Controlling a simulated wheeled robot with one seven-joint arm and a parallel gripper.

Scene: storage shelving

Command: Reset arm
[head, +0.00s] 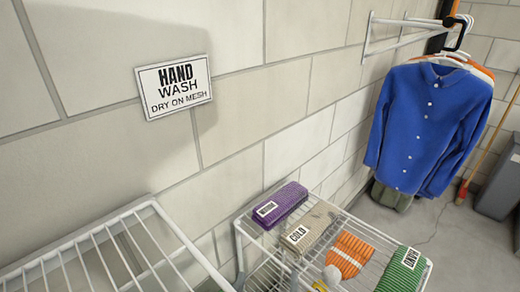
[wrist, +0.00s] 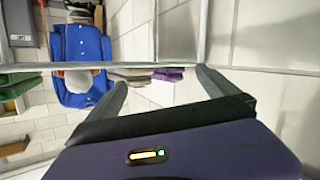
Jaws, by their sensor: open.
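My gripper (wrist: 163,84) shows in the wrist view, with its two dark fingers spread apart. It is open, and I see nothing held between the fingers. The purple housing behind the fingers fills the bottom of that view. A pale rack bar runs across the view near the fingertips; I cannot tell whether they touch it. The arm and gripper do not show in the head view.
A white wire rack (head: 240,232) holds folded purple (head: 281,205), beige (head: 313,228) and green (head: 402,272) cloths and an orange striped hat (head: 348,255). Another wire rack (head: 150,203) stands at lower left. A blue shirt (head: 425,125) hangs at right. A sign (head: 173,87) is on the wall.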

